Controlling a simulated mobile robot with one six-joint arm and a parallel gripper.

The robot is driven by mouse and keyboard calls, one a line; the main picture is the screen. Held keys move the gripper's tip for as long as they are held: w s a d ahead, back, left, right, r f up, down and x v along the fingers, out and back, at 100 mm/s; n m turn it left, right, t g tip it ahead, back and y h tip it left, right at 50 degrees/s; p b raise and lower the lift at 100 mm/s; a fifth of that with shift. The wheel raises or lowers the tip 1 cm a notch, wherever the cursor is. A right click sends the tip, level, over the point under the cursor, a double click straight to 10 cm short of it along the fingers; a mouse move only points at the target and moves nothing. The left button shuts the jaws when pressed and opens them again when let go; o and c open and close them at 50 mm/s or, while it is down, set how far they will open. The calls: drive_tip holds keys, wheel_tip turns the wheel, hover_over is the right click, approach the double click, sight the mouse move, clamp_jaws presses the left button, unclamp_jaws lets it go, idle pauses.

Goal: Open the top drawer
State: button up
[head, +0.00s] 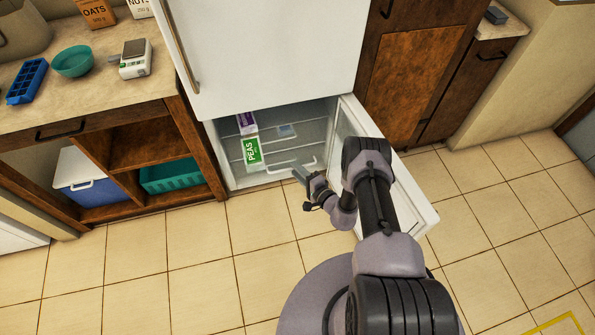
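The lower compartment (232,172) of a white fridge stands open, its door (408,192) swung out to the right. Inside are clear-looking drawer or shelf fronts (285,131); which is the top drawer is hard to tell at this size. A pale handle (303,163) shows low in the compartment. My gripper (299,174) is at the compartment's front, close to that handle in the picture; I cannot tell whether they touch. Its fingers are small and partly hidden by the wrist, so their opening is unclear.
A green peas box (252,151) and a purple box (246,123) are inside the compartment. A wooden counter with a black-handled drawer (60,130) stands left, with a cooler (90,187) and teal crate (170,178) below. Tiled floor left of my base is clear.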

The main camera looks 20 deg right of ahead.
drive_tip(key=shift+s, duration=0.1)
drive_tip(key=p+v, duration=0.6)
drive_tip(key=v, duration=1.1)
drive_tip(key=shift+s, duration=0.15)
drive_tip(key=shift+d, duration=0.1)
